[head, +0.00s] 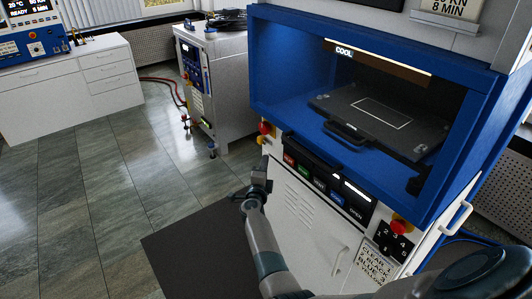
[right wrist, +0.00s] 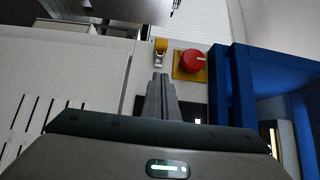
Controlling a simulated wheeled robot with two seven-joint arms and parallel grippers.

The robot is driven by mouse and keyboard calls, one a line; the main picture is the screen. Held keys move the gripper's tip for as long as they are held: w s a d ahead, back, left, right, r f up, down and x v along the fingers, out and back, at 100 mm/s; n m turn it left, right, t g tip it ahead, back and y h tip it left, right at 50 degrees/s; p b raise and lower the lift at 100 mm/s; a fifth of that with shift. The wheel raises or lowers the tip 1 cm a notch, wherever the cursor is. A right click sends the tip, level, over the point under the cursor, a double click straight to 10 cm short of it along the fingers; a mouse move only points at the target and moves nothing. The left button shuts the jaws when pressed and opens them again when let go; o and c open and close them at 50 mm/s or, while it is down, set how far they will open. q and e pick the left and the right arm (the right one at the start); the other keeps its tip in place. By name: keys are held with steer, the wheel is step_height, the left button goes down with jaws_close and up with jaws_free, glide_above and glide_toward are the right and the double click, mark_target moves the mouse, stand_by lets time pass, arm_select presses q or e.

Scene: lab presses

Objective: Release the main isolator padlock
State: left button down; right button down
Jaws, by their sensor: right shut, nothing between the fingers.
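The main isolator is a red knob on a yellow plate (right wrist: 192,62) in the right wrist view. It also shows as a small red knob (head: 265,128) at the press's left front corner in the head view. Beside it in the right wrist view is a small yellow padlock (right wrist: 160,46) with a pale metal part below it. My right gripper (right wrist: 161,76) is shut and empty, its fingertips pointing at the padlock and just short of it in the picture. In the head view the right gripper (head: 262,162) is beside the press front, below the isolator. My left gripper is out of view.
The blue press chamber (head: 300,90) holds a dark platen with a handle (head: 345,131). A grey cabinet (head: 215,85) stands behind; the floor to the left is clear.

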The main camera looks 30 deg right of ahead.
steer(key=p+v, duration=0.1)
steer(key=v, duration=0.2)
steer(key=shift+s+a, duration=0.3)
stand_by(0.3)
